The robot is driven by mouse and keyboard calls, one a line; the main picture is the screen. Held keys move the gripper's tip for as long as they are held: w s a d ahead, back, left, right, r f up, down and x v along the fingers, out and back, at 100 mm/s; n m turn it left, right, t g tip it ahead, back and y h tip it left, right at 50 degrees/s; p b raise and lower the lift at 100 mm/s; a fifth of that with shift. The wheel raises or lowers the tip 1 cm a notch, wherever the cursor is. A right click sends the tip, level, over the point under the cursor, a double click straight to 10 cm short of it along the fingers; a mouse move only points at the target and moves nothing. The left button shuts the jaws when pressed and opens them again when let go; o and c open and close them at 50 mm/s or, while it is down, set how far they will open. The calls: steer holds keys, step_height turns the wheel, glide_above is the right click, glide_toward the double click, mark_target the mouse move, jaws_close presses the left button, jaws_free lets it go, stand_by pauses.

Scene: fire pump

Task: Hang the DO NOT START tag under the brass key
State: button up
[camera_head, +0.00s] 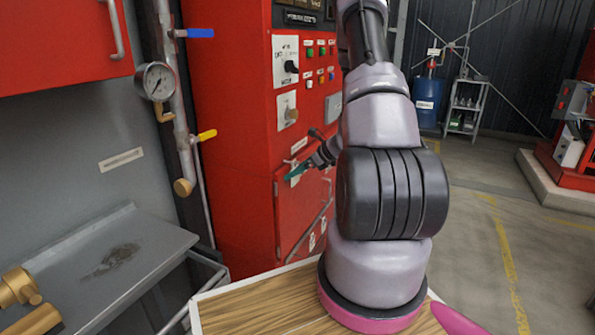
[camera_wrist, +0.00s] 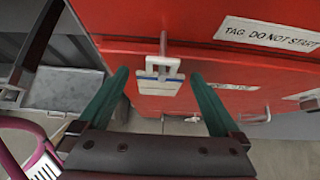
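A small pale tag with a dark blue band (camera_wrist: 158,82) hangs by its white slotted top from a light peg on the red cabinet, in the wrist view. I cannot read its face. My gripper (camera_wrist: 158,77) has two green fingers, spread apart on either side of the tag with gaps showing. In the head view my gripper (camera_head: 304,170) is at the cabinet front, partly hidden by my arm. What looks like the brass key (camera_head: 291,114) is on a plate above it. A label reading "TAG: DO NOT START" (camera_wrist: 265,35) is right of the peg.
The red cabinet (camera_head: 235,130) carries a black selector knob (camera_head: 291,67) and buttons above the key. Pipes with a yellow-handled valve (camera_head: 206,135) and a gauge (camera_head: 158,81) stand left. A grey bench (camera_head: 150,245) is lower left. Open floor lies right.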

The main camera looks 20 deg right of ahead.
steer(key=shift+r, duration=0.1)
steer(key=v, duration=1.1)
steer(key=s+a+r+n+g, duration=0.2)
steer(key=a+r+n, duration=0.3)
steer(key=a+r, duration=0.25)
steer(key=s+a+r+n+g, duration=0.1)
steer(key=s+a+r+n, duration=0.2)
steer(key=a+r+n, duration=0.4)
steer(key=s+a+r+n+t+h, duration=0.1)
steer(key=s+a+r+n+h, duration=0.1)
steer(key=s+r+n, duration=0.4)
steer(key=s+a+r+n+t+h, duration=0.1)
steer(key=s+a+r+n+h, duration=0.1)
steer(key=s+r+n, duration=0.4)
steer(key=shift+s+a+r, duration=0.9)
steer(key=shift+s+r, duration=0.2)
steer(key=shift+s, duration=0.75)
